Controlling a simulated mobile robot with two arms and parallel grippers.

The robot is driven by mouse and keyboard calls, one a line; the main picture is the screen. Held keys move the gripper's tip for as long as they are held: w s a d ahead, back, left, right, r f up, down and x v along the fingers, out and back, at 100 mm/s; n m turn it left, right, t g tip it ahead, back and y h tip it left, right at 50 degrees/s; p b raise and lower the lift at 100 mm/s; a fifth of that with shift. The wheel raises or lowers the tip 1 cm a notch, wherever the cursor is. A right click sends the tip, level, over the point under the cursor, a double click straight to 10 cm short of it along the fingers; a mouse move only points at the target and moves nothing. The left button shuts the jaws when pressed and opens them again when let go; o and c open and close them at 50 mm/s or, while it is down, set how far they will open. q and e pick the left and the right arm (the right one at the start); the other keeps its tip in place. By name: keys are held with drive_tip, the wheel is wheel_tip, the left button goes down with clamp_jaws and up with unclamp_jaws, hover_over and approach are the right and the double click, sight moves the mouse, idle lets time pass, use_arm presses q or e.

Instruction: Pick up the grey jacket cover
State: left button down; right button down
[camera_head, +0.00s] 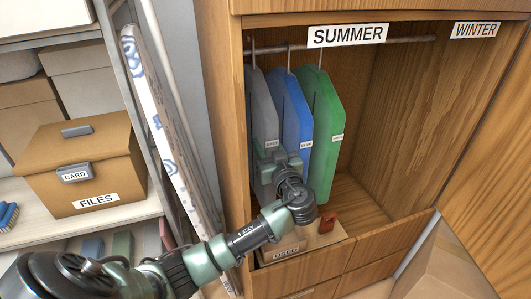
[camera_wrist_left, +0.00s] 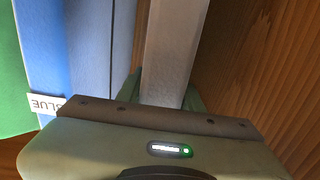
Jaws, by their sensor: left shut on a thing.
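The grey jacket cover (camera_head: 262,105) hangs leftmost on the rail under the SUMMER sign, its hook at the rail. A blue cover (camera_head: 289,100) and a green cover (camera_head: 325,125) hang just right of it. My left gripper (camera_head: 270,160) reaches into the wardrobe and is shut on the lower part of the grey cover. In the left wrist view the grey cover (camera_wrist_left: 172,50) runs between the fingers (camera_wrist_left: 162,95), with the blue cover (camera_wrist_left: 85,50) close beside it. The fingertips are partly hidden. My right gripper is not in view.
The wardrobe's wooden left side (camera_head: 222,120) is close to the grey cover. The space under the WINTER sign (camera_head: 475,30) is empty. A box (camera_head: 305,240) with a red item sits on the wardrobe floor. A FILES box (camera_head: 85,165) stands on the left shelf.

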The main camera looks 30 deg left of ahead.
use_arm(q)
drive_tip(key=shift+s+d+r, duration=0.1)
drive_tip(key=shift+d+r, duration=0.05)
drive_tip(key=shift+r, duration=0.4)
drive_tip(key=b+v, duration=0.4)
drive_tip(key=v, duration=1.3)
drive_tip(key=shift+s+d+b, duration=0.25)
drive_tip(key=shift+s+b, duration=0.05)
drive_tip(key=shift+r, duration=0.15)
